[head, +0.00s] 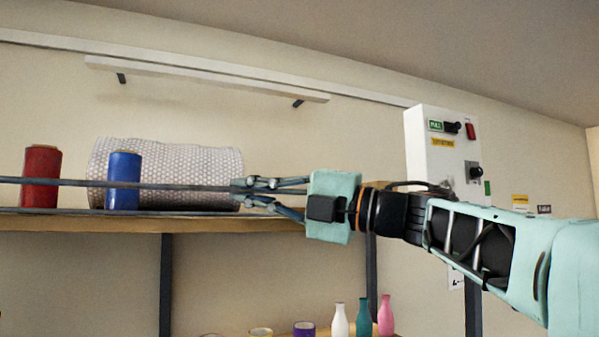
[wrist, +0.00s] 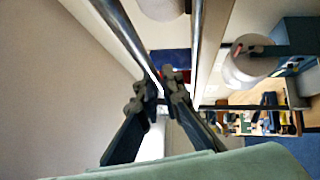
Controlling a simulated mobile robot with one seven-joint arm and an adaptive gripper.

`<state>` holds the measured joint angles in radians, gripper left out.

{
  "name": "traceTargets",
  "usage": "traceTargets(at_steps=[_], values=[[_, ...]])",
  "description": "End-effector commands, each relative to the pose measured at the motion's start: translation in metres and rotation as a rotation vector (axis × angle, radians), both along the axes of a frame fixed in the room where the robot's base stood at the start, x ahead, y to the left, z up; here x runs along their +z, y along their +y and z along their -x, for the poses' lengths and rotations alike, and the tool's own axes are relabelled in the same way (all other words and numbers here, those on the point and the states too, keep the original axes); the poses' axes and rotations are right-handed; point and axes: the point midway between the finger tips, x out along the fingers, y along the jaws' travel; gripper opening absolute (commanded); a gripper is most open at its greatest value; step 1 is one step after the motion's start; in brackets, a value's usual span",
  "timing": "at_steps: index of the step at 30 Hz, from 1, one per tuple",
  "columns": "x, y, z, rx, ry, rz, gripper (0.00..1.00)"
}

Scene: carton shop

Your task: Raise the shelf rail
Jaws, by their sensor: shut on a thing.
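The shelf rail (head: 60,182) is a thin dark bar running level along the front of the upper shelf (head: 130,226), a little above the board's edge. It passes in front of a red spool (head: 41,165), a blue spool (head: 123,168) and a wrapped roll (head: 200,165). My gripper (head: 245,187) comes from the right and is shut on the rail near its right end. In the wrist view my gripper's fingers (wrist: 160,82) come together at a long bar; the exact contact is partly hidden by the fingers.
A white control box (head: 440,145) is on the wall behind my arm. A white wall bar (head: 205,77) is above the shelf. Bottles (head: 339,320) and tape rolls (head: 304,329) stand on a lower shelf. The space between rail and wall bar looks free in front.

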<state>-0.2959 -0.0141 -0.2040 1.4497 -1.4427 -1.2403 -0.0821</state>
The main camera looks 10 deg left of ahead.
Motion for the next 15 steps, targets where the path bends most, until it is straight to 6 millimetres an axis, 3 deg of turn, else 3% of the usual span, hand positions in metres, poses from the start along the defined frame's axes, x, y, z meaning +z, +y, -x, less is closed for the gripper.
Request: traceTargets(at_steps=[1, 15], values=[[0.0077, 0.0003, -0.0005, 0.000, 0.018, 0.012, 0.00], [0.0050, 0.0030, -0.0045, 0.002, 0.109, 0.068, 0.00]])
